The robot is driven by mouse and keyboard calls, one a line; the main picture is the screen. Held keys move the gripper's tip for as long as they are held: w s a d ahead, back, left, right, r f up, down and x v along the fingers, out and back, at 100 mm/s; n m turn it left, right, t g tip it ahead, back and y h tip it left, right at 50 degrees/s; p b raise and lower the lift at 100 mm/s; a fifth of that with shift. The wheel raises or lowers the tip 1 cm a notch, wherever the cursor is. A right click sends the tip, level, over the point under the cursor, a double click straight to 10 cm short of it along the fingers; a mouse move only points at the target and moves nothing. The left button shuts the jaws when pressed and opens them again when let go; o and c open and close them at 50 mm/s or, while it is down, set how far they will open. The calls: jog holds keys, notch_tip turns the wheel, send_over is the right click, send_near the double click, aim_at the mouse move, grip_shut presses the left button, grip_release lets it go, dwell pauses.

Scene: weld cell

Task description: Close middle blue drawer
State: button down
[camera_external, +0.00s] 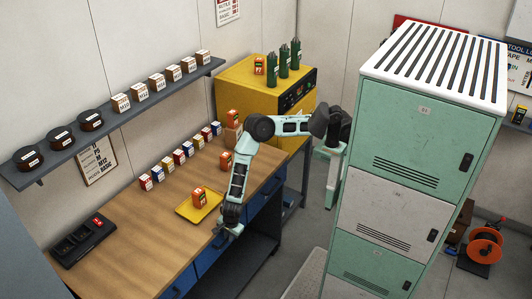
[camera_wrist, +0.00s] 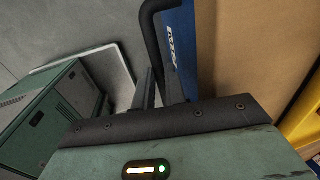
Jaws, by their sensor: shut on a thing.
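The middle blue drawer is under the front edge of the workbench; its blue front (camera_external: 208,259) shows beside my gripper (camera_external: 232,230) in the external view. In the wrist view its blue front (camera_wrist: 181,45) carries a white label and lies close along the wooden bench top. A black curved handle (camera_wrist: 147,32) stands out from that front. My gripper (camera_wrist: 160,90) is shut on the handle, with its dark fingers around the lower part. The grip point is partly hidden by the gripper body. How far the drawer stands out is hard to tell.
The bench top (camera_external: 130,240) carries a yellow tray (camera_external: 184,211) with an orange box and a row of small boxes. A yellow cabinet (camera_external: 243,91) stands at the bench's far end. A tall green and white locker (camera_external: 420,130) stands to the right, with floor between.

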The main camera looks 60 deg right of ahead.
jog(key=shift+w, duration=0.3)
jog(key=c, duration=1.5)
grip_release()
jog(key=shift+w, duration=0.1)
jog(key=shift+o, duration=0.2)
jog(key=shift+r, duration=0.15)
jog(key=shift+r, duration=0.3)
jog(key=s+r+b, duration=0.1)
jog(key=r, duration=0.7)
jog(key=s+r+b, duration=0.2)
jog(key=r, duration=0.6)
jog(key=shift+s, duration=0.3)
